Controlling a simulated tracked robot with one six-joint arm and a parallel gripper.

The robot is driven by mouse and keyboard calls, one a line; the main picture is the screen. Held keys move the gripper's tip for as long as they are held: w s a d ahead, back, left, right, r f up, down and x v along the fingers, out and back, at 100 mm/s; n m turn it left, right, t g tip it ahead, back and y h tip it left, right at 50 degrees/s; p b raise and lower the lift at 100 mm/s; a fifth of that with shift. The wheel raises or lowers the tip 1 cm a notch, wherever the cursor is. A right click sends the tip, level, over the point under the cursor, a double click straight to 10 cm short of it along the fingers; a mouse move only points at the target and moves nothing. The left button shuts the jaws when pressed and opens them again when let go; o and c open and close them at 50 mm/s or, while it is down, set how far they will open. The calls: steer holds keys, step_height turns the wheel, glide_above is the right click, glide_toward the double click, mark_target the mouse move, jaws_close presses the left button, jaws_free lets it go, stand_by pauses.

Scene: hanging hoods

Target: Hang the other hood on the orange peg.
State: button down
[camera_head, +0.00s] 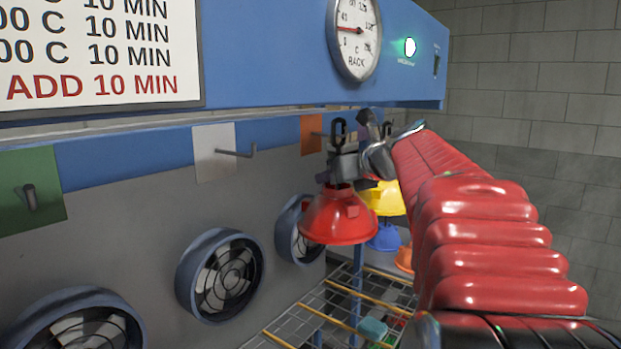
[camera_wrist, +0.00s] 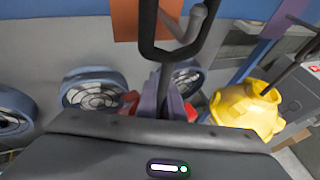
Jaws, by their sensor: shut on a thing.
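The red hood (camera_head: 338,217) hangs upright below my gripper (camera_head: 343,170). My gripper is shut on its stem, under a black loop (camera_head: 338,128). In the wrist view the loop (camera_wrist: 179,38) rises large in front of the orange plate (camera_wrist: 130,20), with the grey peg (camera_wrist: 195,22) seen within its outline. In the head view the orange plate (camera_head: 311,134) is just left of the loop. I cannot tell whether the peg passes through the loop. Only small red parts of the hood (camera_wrist: 190,112) show in the wrist view. A yellow hood (camera_head: 383,197) is behind to the right.
A white plate (camera_head: 214,150) and a green plate (camera_head: 30,190) with pegs are farther left. Round fans (camera_head: 220,275) line the wall below. A blue hood (camera_head: 385,238) is under the yellow one. A wire rack (camera_head: 310,305) lies below. The blue panel (camera_head: 270,60) overhangs the pegs.

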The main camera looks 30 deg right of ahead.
steer(key=shift+f, duration=1.1)
stand_by(0.6)
steer(key=c, duration=1.8)
jaws_free()
steer(key=shift+s, duration=0.1)
steer(key=v, duration=1.3)
steer(key=shift+s+r, duration=0.15)
steer(key=shift+s, duration=0.1)
steer(key=shift+a, duration=0.1)
